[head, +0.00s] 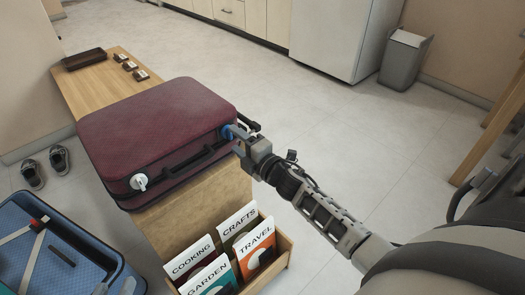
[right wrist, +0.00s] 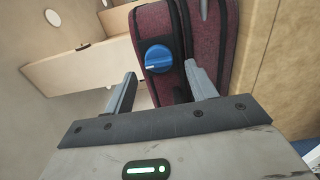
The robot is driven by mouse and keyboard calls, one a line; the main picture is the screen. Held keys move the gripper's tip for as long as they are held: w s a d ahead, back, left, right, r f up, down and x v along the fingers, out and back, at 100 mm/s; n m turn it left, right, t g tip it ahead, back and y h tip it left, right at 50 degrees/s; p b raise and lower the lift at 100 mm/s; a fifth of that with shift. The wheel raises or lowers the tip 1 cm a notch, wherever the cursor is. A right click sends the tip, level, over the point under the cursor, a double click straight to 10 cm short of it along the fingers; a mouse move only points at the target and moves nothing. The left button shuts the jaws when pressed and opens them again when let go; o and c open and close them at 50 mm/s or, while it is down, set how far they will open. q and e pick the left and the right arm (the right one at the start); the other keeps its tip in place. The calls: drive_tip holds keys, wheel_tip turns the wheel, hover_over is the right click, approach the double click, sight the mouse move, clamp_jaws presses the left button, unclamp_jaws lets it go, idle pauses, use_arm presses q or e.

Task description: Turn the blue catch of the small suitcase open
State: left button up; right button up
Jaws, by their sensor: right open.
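The small burgundy suitcase (head: 155,125) lies flat and closed on the wooden bench, its front with a dark handle (head: 185,167) facing me. Its blue catch (head: 228,132) is a round knob at the right end of the front; a white catch (head: 138,181) is at the left end. My right gripper (head: 236,136) is at the blue catch and partly hides it. In the right wrist view the blue catch (right wrist: 159,57) shows between and beyond the open fingers (right wrist: 160,78), with a pale mark pointing left. I cannot tell whether they touch it. My left gripper is not in view.
The wooden bench (head: 88,90) carries a dark tray (head: 84,59) and small items at its far end. A box of books (head: 280,262) stands in front. An open blue suitcase (head: 85,262) is at lower left, with shoes (head: 47,166) beyond.

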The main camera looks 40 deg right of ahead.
use_arm(q)
drive_tip(key=shift+w+a+f+g+y+p, duration=0.1)
drive_tip(key=shift+a+f+g+y+p, duration=0.15)
drive_tip(key=shift+f+p, duration=0.25)
drive_tip(key=shift+a+f+g+y+p, duration=0.2)
drive_tip(key=shift+f+g+p, duration=0.15)
drive_tip(key=shift+f+p, duration=0.15)
use_arm(e)
drive_tip(key=s+d, duration=0.2)
drive_tip(key=s, duration=1.1)
drive_tip(key=shift+s, duration=0.2)
use_arm(q)
drive_tip(key=shift+d+r, duration=0.1)
use_arm(e)
drive_tip(key=shift+r, duration=0.1)
